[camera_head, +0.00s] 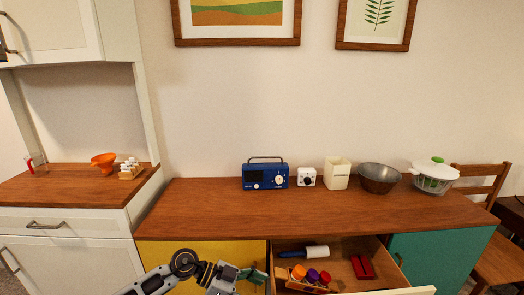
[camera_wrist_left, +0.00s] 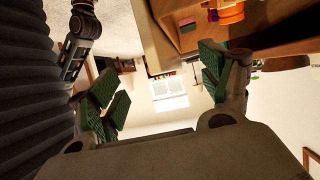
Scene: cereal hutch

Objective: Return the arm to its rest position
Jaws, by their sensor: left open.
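My left arm comes in from the bottom left in the head view. My left gripper (camera_head: 240,277) is in front of the yellow cabinet door, beside the left side of an open drawer (camera_head: 340,249). In the left wrist view, the fingers of my left gripper (camera_wrist_left: 163,85) are spread wide with green pads, and nothing is between them. My right gripper is not seen in the head view.
The drawer holds a white-and-blue roller (camera_head: 310,252), a rack of colored-top jars (camera_head: 305,277) and a red object (camera_head: 361,267). On the counter (camera_head: 220,210) stand a blue radio (camera_head: 265,176), white timer (camera_head: 306,177), cream container (camera_head: 337,173), metal bowl (camera_head: 379,178) and salad spinner (camera_head: 434,177).

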